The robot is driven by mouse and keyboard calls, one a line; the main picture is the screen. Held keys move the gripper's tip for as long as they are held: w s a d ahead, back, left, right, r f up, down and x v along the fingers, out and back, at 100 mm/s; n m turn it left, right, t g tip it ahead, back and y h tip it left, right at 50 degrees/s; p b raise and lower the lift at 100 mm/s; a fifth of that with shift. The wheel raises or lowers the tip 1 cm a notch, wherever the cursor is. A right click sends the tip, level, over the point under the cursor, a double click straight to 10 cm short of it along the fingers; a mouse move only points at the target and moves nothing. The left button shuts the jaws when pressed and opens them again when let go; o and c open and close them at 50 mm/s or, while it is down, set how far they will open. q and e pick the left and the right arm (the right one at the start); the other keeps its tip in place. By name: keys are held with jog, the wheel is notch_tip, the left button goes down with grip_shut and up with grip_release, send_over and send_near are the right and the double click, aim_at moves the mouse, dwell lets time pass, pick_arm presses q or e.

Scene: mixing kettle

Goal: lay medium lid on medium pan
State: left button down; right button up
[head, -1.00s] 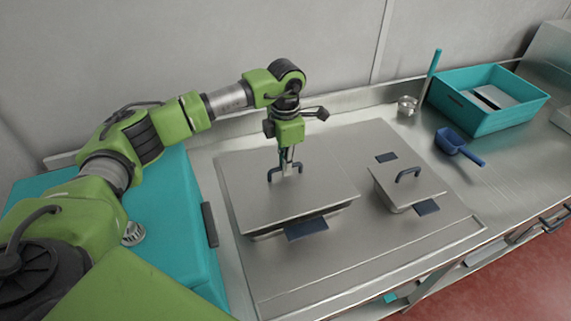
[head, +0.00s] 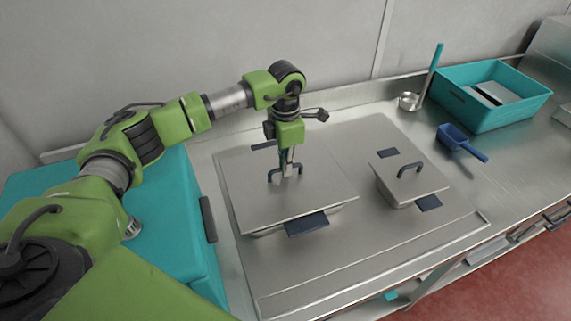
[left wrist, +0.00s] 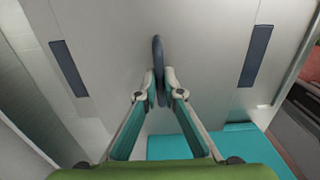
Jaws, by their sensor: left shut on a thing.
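The medium lid (head: 300,205) is a flat grey metal sheet with a dark blue arched handle (head: 272,175). It lies level over the medium pan (head: 325,213), covering its opening, and appears to rest on the rim. The pan's dark blue grips show at the front (head: 307,224) and back (head: 263,146). My left gripper (head: 287,170) points down and is shut on the lid's handle. In the left wrist view, both fingertips (left wrist: 161,82) pinch the handle (left wrist: 158,55), with a pan grip on either side. My right gripper is not in view.
A smaller pan with its own lid (head: 412,181) stands to the right. Further right are a ladle (head: 409,101), a blue scoop (head: 455,142) and a teal crate (head: 490,115). A teal box (head: 170,220) stands at the left. The front of the metal counter is clear.

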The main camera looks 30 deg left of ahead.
pick_arm(q)
jog(key=shift+f, duration=0.15)
dwell(0.5)
jog(key=c, duration=1.6)
grip_release()
jog(key=shift+r+p, duration=1.7)
jog(key=shift+r, duration=1.85)
jog(key=shift+f, duration=0.1)
